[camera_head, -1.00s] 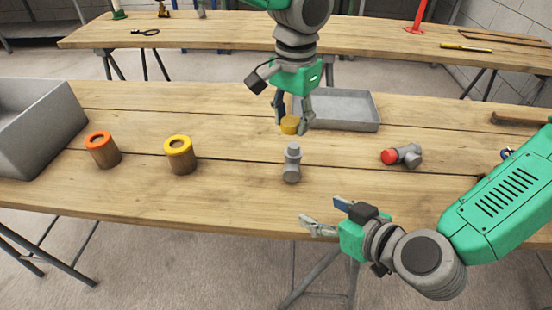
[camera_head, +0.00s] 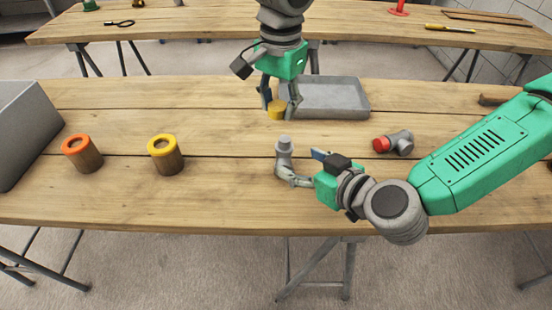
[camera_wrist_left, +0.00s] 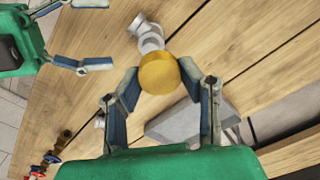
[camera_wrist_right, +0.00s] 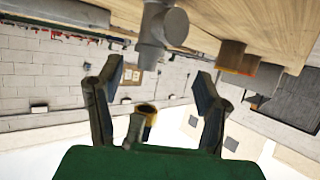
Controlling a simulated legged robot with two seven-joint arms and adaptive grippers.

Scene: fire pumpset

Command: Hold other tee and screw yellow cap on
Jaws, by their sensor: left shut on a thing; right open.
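My left gripper (camera_head: 279,104) is shut on the yellow cap (camera_head: 277,112) and holds it above the table; the cap also shows between the fingers in the left wrist view (camera_wrist_left: 160,73). The grey tee (camera_head: 284,146) stands on the table just in front of the cap, apart from it. My right gripper (camera_head: 298,166) is open at the tee, its fingers pointing left, one partly hiding the tee's lower part. In the right wrist view the tee (camera_wrist_right: 155,35) is ahead of the open fingers, with nothing gripped. A second tee with a red cap (camera_head: 394,143) lies to the right.
A grey tray (camera_head: 345,112) lies behind the left gripper. A yellow-rimmed pot (camera_head: 166,155) and an orange-rimmed pot (camera_head: 83,154) stand at the left, near a grey bin (camera_head: 30,125). The table between pots and tee is clear.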

